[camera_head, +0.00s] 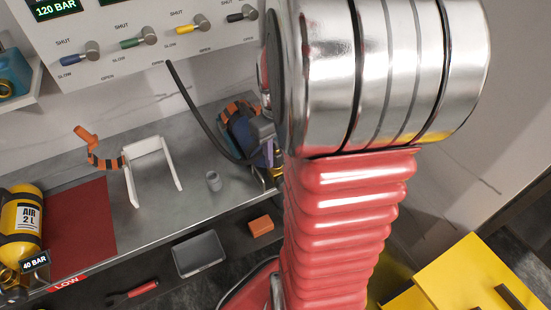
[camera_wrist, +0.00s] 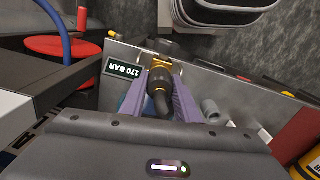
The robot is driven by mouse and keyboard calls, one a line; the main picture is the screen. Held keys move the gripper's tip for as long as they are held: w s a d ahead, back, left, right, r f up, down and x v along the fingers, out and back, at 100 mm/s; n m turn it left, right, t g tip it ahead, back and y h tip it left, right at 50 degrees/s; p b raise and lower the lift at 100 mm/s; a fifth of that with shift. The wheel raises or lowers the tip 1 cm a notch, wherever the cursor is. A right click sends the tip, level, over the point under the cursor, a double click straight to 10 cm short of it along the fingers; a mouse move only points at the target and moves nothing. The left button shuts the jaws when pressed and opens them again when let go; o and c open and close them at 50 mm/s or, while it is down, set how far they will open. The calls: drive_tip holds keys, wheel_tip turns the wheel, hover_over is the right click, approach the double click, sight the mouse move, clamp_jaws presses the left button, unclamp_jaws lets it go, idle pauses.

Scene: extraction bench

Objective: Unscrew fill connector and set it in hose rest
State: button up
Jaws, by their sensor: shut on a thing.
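The fill connector (camera_wrist: 160,92) is a dark knob-like piece at the brass valve (camera_wrist: 162,64). My gripper (camera_wrist: 162,80) has its two purple fingers shut on the connector, one on each side. It seems to meet the valve, but I cannot tell how far it is threaded. In the head view a black hose (camera_head: 203,125) hangs from the panel towards the strapped blue cylinder (camera_head: 237,130), where my gripper (camera_head: 269,153) is partly hidden by my arm. A small grey cup (camera_head: 213,182), perhaps the hose rest, stands on the bench; it shows in the wrist view (camera_wrist: 211,110) too.
A white bracket (camera_head: 148,150) with an orange strap stands on the bench (camera_head: 190,155). A yellow air cylinder (camera_head: 22,215) lies left by a red mat (camera_head: 80,225). The valve panel (camera_head: 130,60) is behind. A display (camera_wrist: 122,67) reads 170 BAR.

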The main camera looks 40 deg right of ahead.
drive_tip(key=n, duration=0.5)
drive_tip(key=shift+w, duration=0.1)
drive_tip(key=o, duration=1.2)
drive_tip(key=shift+c, duration=0.2)
